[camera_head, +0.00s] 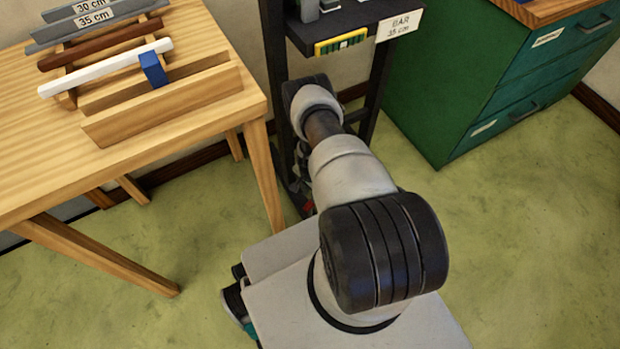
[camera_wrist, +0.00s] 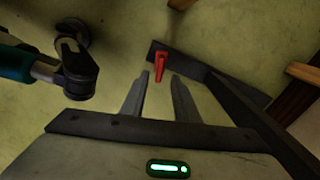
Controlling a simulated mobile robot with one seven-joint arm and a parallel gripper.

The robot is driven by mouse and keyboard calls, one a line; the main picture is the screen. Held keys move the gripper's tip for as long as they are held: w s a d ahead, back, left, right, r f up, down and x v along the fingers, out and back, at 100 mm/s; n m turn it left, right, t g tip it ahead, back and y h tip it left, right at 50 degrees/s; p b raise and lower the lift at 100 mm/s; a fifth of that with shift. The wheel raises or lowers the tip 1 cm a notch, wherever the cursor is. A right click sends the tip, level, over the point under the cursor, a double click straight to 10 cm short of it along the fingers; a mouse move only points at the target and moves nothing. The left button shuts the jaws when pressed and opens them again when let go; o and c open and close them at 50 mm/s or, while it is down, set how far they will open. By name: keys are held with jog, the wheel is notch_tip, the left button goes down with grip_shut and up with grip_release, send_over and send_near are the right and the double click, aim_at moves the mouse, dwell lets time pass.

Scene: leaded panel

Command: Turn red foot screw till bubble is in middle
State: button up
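A red foot screw (camera_wrist: 161,61) with a handle-like shape shows ahead of my gripper (camera_wrist: 159,77) in the wrist view, at the end of a dark foot bar. My two grey fingers are apart, and the screw's near end lies just past and between their tips in the picture. I cannot tell whether they touch. A red part (camera_head: 307,206) also shows low on the black stand (camera_head: 278,100) in the head view. A yellow level (camera_head: 341,42) with a green vial is on the stand's shelf edge; its bubble is too small to read. The head view does not show my gripper.
A wooden table (camera_head: 40,185) with bars stands left of the stand. A green cabinet (camera_head: 450,80) stands right. Open floor (camera_head: 530,230) lies right of my arm.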

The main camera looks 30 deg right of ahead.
notch_tip(320, 180, up, 12)
jog(key=p, duration=0.3)
dwell(0.3)
